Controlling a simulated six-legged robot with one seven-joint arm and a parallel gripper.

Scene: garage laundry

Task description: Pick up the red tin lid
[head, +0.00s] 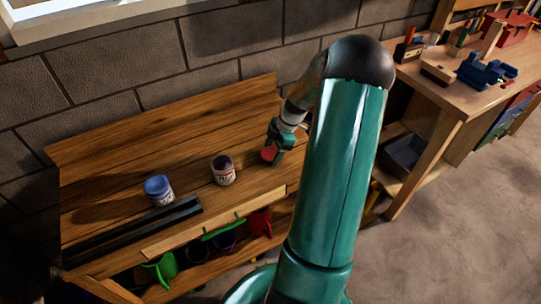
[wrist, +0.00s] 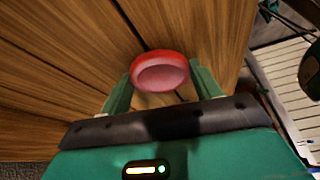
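The red tin lid (wrist: 160,72) is round, with a raised red rim around a paler face. In the wrist view it is between the two fingertips of my gripper (wrist: 161,78), one finger against each side, with no clear gap. In the head view the lid (head: 268,154) shows as a small red patch beside my gripper (head: 274,147), over the right part of the wooden bench (head: 120,150). My fingers look shut on the lid. I cannot tell whether its underside touches the bench top.
An open tin (head: 222,171) and a blue-topped tin (head: 159,190) stand left of my gripper. Dark bars (head: 135,228) lie along the bench's front left. Colored scoops (head: 222,238) are below the front edge. A workbench (head: 465,95) with tools stands at right.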

